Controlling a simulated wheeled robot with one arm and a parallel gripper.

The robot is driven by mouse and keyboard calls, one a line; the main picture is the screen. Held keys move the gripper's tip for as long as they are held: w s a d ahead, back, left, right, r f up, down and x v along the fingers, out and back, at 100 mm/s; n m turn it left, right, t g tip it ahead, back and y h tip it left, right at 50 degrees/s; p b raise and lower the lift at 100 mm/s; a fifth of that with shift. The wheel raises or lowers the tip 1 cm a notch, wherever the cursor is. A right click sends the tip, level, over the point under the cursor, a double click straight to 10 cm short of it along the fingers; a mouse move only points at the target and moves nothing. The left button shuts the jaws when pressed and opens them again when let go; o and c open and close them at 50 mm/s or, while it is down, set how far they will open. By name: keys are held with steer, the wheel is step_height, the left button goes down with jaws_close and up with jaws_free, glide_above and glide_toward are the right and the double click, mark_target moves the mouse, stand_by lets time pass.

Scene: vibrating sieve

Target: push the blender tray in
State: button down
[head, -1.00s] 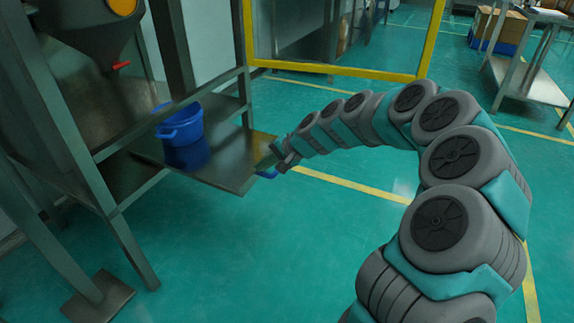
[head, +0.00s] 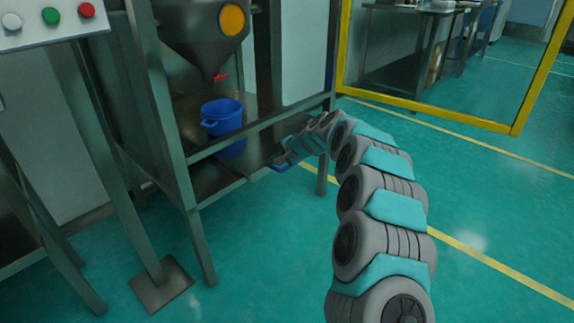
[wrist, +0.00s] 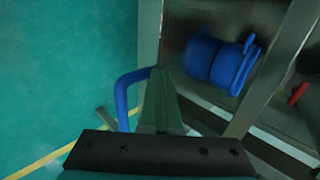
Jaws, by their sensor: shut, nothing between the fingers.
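The metal tray (head: 247,162) is in the lower bay of the steel sieve frame, with a short part of its front showing past the front rail. A blue bucket (head: 224,116) stands upright on it, below the hopper; it also shows in the wrist view (wrist: 218,62). The tray's blue handle (wrist: 123,95) is at its front edge. My gripper (head: 279,163) is at this front edge, close to the handle. In the wrist view its shut fingers (wrist: 160,98) are beside the handle, not around it. Whether they touch the tray is unclear.
The hopper (head: 205,40) with a red lever (head: 221,77) hangs above the bucket. A button panel (head: 48,22) stands at the upper left. A frame leg (head: 190,215) stands left of the tray. The green floor (head: 270,260) in front is clear.

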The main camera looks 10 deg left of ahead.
steer(key=shift+w+a+f, duration=0.1)
steer(key=shift+w+a, duration=0.5)
steer(key=shift+a, duration=0.15)
steer(key=shift+w+a, duration=0.55)
steer(key=shift+a, duration=0.2)
steer(key=shift+s+d, duration=0.25)
steer(key=shift+d, duration=0.2)
steer(key=shift+s+d+f+b, duration=0.1)
steer(key=shift+s+d+b, duration=0.2)
steer(key=shift+s+d, duration=0.25)
steer(key=shift+s+d+f+b, duration=0.1)
steer(key=shift+s+d+b, duration=0.2)
steer(key=shift+d, duration=0.3)
steer(key=v, duration=1.1)
steer(key=s+r+n+g+p, duration=0.1)
steer(key=s+r+n+g, duration=0.3)
steer(key=s, duration=0.8)
steer(key=s+d+n+g+h+p, duration=0.1)
steer(key=s+d, duration=0.6)
steer(key=s, duration=0.8)
steer(key=s+d+f+n+g+h, duration=0.1)
steer(key=s+d+h, duration=0.3)
steer(key=s+d, duration=0.4)
steer(key=s+d+f+n+g+h+p, duration=0.1)
steer(key=s+d, duration=0.7)
steer(key=s, duration=1.4)
steer(key=shift+d+h+p, duration=0.25)
steer(key=shift+h+p, duration=0.05)
steer(key=shift+h, duration=0.5)
